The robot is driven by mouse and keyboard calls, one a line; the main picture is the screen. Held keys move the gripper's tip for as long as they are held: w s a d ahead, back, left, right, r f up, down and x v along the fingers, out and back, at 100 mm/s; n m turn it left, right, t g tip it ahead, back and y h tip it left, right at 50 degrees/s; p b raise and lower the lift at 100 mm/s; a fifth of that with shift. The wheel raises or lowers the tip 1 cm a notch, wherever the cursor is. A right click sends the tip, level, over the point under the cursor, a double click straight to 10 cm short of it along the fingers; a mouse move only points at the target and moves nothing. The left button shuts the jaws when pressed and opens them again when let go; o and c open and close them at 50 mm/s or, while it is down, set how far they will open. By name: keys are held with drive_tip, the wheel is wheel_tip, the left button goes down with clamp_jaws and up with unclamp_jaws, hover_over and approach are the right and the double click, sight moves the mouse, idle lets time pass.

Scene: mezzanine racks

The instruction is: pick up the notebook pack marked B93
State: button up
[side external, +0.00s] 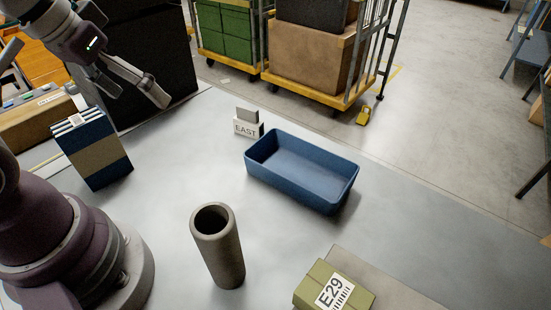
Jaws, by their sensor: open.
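A dark blue notebook pack with a tan band (97,158) stands upright on the grey table at the left. White page edges and a small pale label show on its top. I cannot read the label, so B93 is not confirmed. My gripper (139,97) is open and empty, above and to the right of the pack in the picture. Its two fingers are spread apart and do not appear to touch the pack.
An empty blue bin (300,188) is mid-table, beside an EAST sign (248,129). A hollow grey-brown cylinder (228,262) stands in front. An olive pack marked E29 (312,286) lies lower right near a flat grey slab (390,285). A black panel (160,50) rises behind my gripper.

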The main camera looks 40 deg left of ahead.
drive_tip(key=a+n+g, duration=0.2)
drive_tip(key=a+n, duration=0.5)
drive_tip(key=n, duration=0.6)
drive_tip(key=n+g, duration=0.3)
drive_tip(key=n, duration=1.6)
hover_over(87, 138)
drive_tip(key=a, duration=0.1)
drive_tip(key=f, duration=0.3)
drive_tip(key=shift+w+a, duration=0.2)
drive_tip(key=shift+w, duration=0.05)
drive_tip(key=f, duration=0.7)
drive_tip(key=a+f, duration=0.1)
drive_tip(key=f, duration=0.2)
drive_tip(key=shift+f, duration=0.15)
drive_tip(key=shift+c, duration=0.3)
